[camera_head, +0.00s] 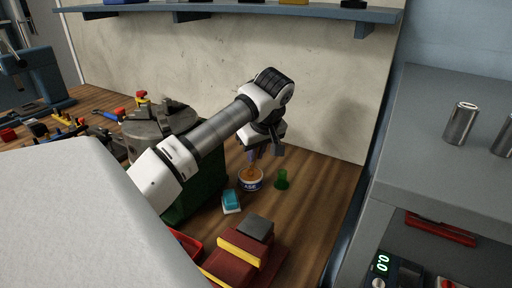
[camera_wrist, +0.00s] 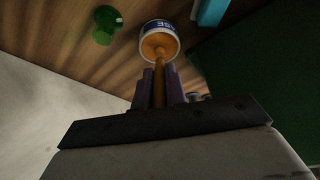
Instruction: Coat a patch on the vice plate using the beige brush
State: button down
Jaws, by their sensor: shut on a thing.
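My gripper (camera_head: 253,150) is shut on the upright handle of a brush (camera_wrist: 159,93), which looks tan-brown. In the wrist view the two purple fingers (camera_wrist: 158,88) stand on either side of the handle. The brush points down into a round tin (camera_head: 250,181) with a white and blue label ending in "ASE"; its orange-brown top also shows in the wrist view (camera_wrist: 158,45). The bristles are hidden. A maroon vice (camera_head: 232,265) with yellow strips stands at the front, with a dark grey plate (camera_head: 256,227) at its top.
A green cup-like thing (camera_head: 282,180) stands right of the tin. A teal and white block (camera_head: 231,200) lies left of it. A round grey fixture (camera_head: 160,122) on a green base stands further left. A grey cabinet (camera_head: 440,130) bounds the right; a shelf (camera_head: 240,12) hangs behind.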

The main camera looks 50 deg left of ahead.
jog(key=shift+f, duration=0.1)
jog(key=shift+r+p, duration=2.35)
jog(key=shift+r, duration=1.25)
jog(key=shift+f, duration=0.1)
